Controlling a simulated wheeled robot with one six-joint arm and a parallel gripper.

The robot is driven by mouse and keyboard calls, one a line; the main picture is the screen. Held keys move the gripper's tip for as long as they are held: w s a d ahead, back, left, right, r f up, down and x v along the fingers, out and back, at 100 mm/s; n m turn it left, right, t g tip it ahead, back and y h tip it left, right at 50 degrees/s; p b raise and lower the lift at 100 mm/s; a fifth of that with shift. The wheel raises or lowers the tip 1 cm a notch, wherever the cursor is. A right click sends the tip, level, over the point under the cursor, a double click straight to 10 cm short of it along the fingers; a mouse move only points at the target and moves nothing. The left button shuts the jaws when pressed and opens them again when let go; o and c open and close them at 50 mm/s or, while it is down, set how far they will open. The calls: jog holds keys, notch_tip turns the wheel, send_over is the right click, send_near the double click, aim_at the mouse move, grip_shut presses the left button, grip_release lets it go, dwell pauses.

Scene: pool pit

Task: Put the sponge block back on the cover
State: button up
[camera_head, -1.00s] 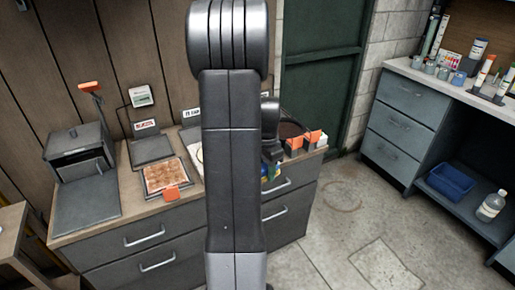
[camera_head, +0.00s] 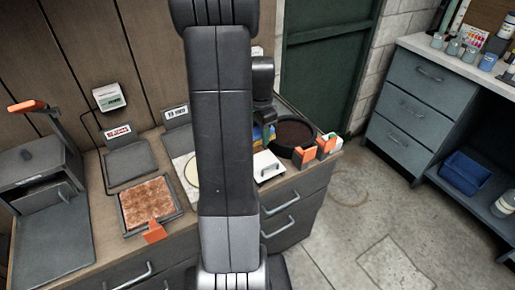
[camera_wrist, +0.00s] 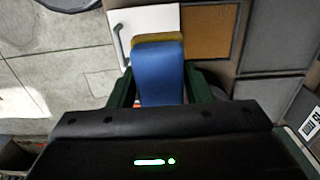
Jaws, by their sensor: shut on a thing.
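The sponge block (camera_wrist: 161,75), blue with a yellow layer, is held between the dark green fingers of my gripper (camera_wrist: 160,88) in the wrist view. In the head view the sponge (camera_head: 258,137) shows only partly beside my arm, which hides much of my gripper. The cover (camera_head: 268,168) is a white plate with a handle near the right end of the counter. In the wrist view the white cover (camera_wrist: 143,19) and its handle lie beyond the sponge, which overlaps it in the picture. I cannot tell whether they touch.
A dark round pan (camera_head: 296,133) and orange-fronted boxes (camera_head: 305,154) stand close to the cover. A tray with a brown textured slab (camera_head: 148,200) and a grey lidded box (camera_head: 40,190) are at the left. Open floor (camera_head: 355,225) lies at the right.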

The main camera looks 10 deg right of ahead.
notch_tip(320, 180, down, 10)
jog(key=shift+r, duration=0.15)
dwell(0.3)
jog(key=shift+f, duration=0.2)
jog(key=o, duration=0.9)
jog(key=shift+r, duration=0.1)
notch_tip(320, 180, up, 12)
jog(key=shift+r, duration=0.15)
